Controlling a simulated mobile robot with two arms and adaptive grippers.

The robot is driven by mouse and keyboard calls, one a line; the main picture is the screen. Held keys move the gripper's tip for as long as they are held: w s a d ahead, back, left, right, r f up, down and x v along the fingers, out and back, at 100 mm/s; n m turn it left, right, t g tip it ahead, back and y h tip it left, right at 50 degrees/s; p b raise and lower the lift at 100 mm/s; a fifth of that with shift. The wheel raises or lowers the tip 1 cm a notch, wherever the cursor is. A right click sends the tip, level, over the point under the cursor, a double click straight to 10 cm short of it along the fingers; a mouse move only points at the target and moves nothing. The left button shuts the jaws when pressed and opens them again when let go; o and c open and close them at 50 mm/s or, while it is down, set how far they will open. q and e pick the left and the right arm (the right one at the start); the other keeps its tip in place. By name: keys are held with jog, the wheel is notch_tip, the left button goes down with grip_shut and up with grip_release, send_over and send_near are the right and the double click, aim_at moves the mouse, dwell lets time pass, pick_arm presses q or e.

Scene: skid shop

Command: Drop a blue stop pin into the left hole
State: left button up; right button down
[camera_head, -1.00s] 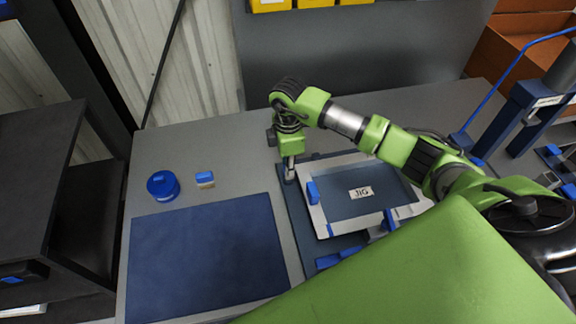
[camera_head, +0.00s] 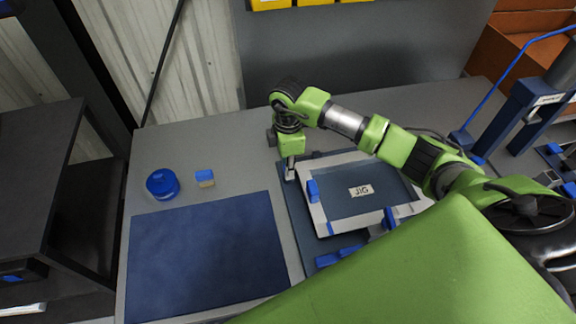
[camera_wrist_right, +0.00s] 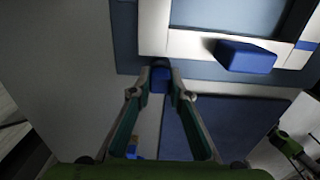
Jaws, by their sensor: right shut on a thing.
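My right gripper (camera_head: 290,172) points down at the left edge of the jig (camera_head: 322,222), a pale frame with a dark blue panel labelled JIG. In the right wrist view its fingers (camera_wrist_right: 160,84) are shut on a small blue stop pin (camera_wrist_right: 160,77). The pin is over or at the jig's dark blue base plate (camera_wrist_right: 125,40), beside the pale frame. I cannot tell whether the pin is in a hole; the left hole is hidden.
A blue block (camera_head: 313,191) stands on the frame's left side, close to the gripper. A blue mat (camera_head: 205,255) lies left of the jig. A round blue container (camera_head: 162,184) and a small blue-and-tan block (camera_head: 205,178) stand behind the mat. Grey bench is clear around them.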

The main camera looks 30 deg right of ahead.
jog(key=c, duration=1.8)
grip_release()
jog(key=o, duration=0.4)
jog(key=shift+r+p, duration=2.85)
jog(key=shift+r, duration=0.7)
jog(key=shift+f, duration=0.1)
